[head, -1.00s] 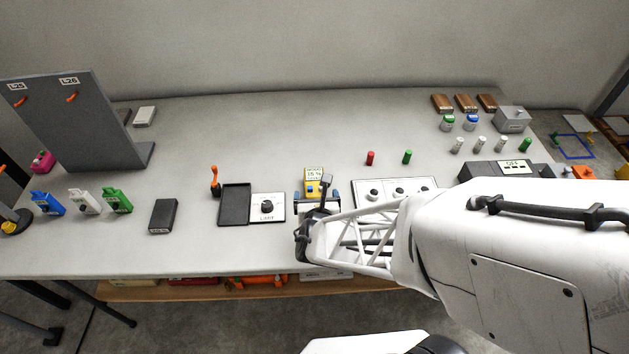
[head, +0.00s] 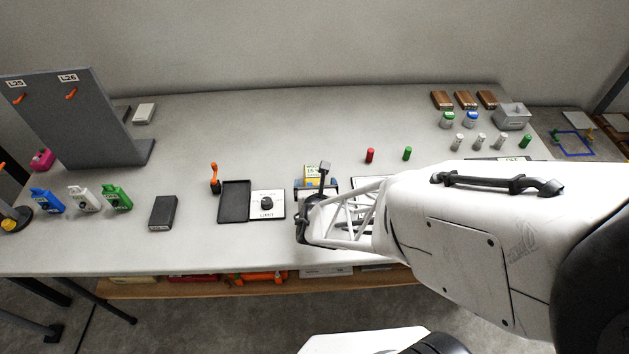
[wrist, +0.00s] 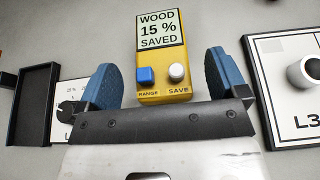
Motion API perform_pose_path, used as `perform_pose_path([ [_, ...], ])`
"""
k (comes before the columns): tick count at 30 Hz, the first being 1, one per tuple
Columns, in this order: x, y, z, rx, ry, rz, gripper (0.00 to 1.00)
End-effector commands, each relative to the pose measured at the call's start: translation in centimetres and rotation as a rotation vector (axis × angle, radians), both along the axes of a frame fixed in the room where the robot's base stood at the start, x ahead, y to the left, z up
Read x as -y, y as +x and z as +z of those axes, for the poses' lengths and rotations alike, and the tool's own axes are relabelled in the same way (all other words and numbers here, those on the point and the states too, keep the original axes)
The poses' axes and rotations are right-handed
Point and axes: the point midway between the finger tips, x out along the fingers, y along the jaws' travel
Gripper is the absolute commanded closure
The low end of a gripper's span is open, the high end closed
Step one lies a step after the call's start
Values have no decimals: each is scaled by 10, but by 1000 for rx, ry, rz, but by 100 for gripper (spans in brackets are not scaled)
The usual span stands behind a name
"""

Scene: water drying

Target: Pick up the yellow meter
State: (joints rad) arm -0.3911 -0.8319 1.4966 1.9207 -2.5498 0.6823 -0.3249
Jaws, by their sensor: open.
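The yellow meter (wrist: 164,96) lies on the table, with a screen reading "WOOD 15 % SAVED", a blue RANGE button and a white SAVE knob. In the head view the meter (head: 312,172) is partly hidden behind my gripper (head: 318,188). In the wrist view my gripper (wrist: 163,80) is open, with one blue fingertip left and one right of the meter's lower part. A gap shows on each side, and nothing is held. I cannot tell how far the fingertips are above the table.
A black tray (head: 234,202) and a LIMIT dial panel (head: 267,205) lie left of the meter. A white panel with knobs (wrist: 290,75) lies close on the right. Red (head: 370,155) and green (head: 407,153) cylinders stand behind. The table's middle back is clear.

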Motion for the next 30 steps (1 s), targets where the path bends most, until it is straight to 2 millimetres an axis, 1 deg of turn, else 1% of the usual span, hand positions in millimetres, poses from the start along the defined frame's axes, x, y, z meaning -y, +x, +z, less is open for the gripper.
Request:
perform_pose_path([
  [3, 1, 13, -6, 0, 0, -2, 8],
  [9, 1, 24, -10, 0, 1, -1, 8],
  [26, 0, 25, -11, 0, 1, -1, 8],
  [29, 0, 25, -11, 0, 1, -1, 22],
  [30, 0, 25, -11, 0, 1, -1, 28],
])
